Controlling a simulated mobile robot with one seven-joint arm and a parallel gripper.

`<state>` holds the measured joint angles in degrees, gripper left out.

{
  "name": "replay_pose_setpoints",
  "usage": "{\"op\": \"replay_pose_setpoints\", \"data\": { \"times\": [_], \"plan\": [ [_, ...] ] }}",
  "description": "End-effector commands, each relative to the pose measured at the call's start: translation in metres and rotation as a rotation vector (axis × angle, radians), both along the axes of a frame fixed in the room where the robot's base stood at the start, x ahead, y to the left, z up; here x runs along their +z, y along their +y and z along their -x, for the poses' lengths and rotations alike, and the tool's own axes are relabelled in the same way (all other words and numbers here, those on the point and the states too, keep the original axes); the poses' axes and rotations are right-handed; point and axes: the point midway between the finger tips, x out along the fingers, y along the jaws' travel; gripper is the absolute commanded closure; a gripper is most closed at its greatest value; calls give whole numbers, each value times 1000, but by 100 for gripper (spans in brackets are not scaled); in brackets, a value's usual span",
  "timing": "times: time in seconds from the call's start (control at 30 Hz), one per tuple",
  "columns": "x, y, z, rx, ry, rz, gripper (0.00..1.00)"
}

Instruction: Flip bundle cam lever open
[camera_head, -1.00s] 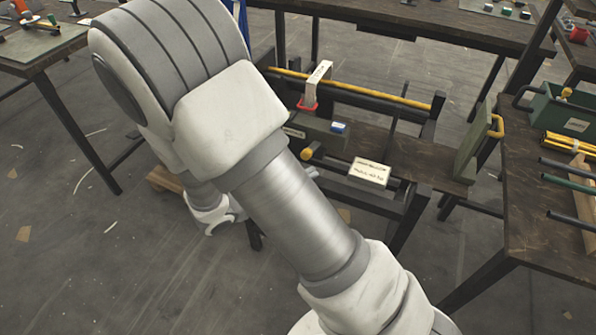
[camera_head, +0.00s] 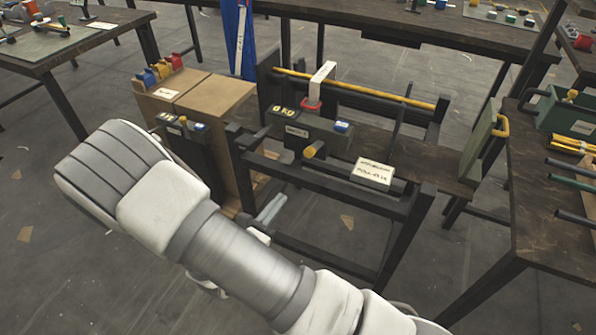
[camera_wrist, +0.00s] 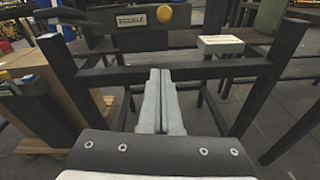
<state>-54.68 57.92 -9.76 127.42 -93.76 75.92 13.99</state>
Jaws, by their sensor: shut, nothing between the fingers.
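A dark grey block (camera_head: 322,138) with a small lettered plate sits on the black frame of the bench. In the wrist view the knob (camera_wrist: 164,14) is at the top edge, beside the lettered plate (camera_wrist: 131,20). My gripper (camera_wrist: 160,73) is shut and empty, fingers together. It points toward the frame's front rail, below the knob and apart from it. The head view shows its fingers (camera_head: 271,209) low in front of the frame.
A black front rail (camera_wrist: 180,72) crosses between my gripper and the block. A white lettered card (camera_head: 373,172) sits right of the knob. A cardboard-brown cabinet (camera_head: 218,104) stands left. A long yellow bar (camera_head: 365,92) runs behind. A dark table (camera_head: 545,190) stands right.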

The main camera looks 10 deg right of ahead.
Motion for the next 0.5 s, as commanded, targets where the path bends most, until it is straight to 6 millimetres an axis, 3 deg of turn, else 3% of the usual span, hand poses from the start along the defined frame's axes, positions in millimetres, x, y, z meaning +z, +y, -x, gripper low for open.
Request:
{"op": "replay_pose_setpoints", "data": {
  "times": [0.17,0.5],
  "plan": [
    [-3,-11,-13,-4,-1,-1,100],
    [-12,-56,-69,-6,-2,-1,100]
  ]
}}
